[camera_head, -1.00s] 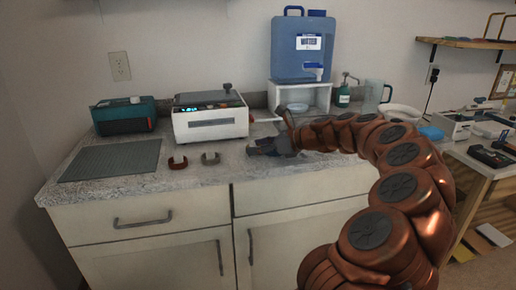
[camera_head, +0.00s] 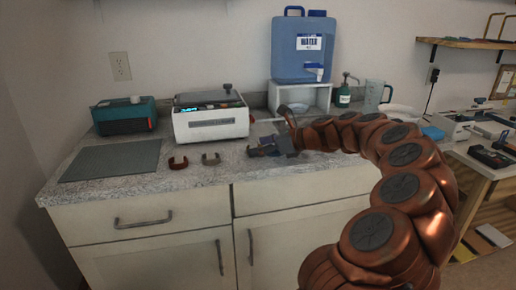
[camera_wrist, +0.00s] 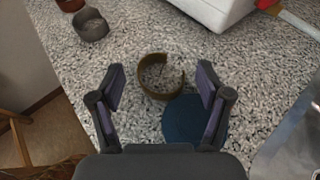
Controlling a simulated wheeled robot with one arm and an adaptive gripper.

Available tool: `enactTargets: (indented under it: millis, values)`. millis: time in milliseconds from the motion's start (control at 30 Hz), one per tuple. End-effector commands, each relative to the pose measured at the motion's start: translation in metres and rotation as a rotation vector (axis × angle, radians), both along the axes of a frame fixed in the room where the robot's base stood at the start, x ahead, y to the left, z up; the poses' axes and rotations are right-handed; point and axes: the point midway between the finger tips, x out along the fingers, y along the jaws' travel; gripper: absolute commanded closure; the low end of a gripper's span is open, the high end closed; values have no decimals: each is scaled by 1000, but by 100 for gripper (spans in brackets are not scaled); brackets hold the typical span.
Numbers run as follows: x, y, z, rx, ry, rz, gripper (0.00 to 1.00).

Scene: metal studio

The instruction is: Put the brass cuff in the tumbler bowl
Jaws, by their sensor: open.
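The brass cuff (camera_wrist: 153,86) is a brownish open ring on the speckled counter in the wrist view. It lies between and just ahead of the two fingertips of my gripper (camera_wrist: 162,92), which is open and empty. In the head view my gripper (camera_head: 262,149) is low over the counter, and the brass cuff cannot be made out there. A dark blue disc (camera_wrist: 187,125) lies near the right finger, beside the cuff. A pale bowl (camera_head: 398,109) stands at the back right, partly behind my arm; I cannot tell whether it is the tumbler bowl.
A copper-coloured cuff (camera_head: 178,162) and a grey cuff (camera_head: 211,158) lie left of my gripper. Behind them is a white device (camera_head: 210,122). A water container (camera_head: 302,48) sits on a white stand (camera_head: 322,97). A grey mat (camera_head: 112,160) covers the left counter.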

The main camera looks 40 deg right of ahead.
Motion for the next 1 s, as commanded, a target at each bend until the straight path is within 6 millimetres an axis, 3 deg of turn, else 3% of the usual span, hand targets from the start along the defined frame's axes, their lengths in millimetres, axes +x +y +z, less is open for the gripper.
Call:
enactTargets:
  millis: [500,733,1000]
  values:
    - [-74,-43,36,-2,-2,-6,23]
    - [-91,-50,43,0,0,-1,23]
    - [-93,-50,44,-2,0,3,23]
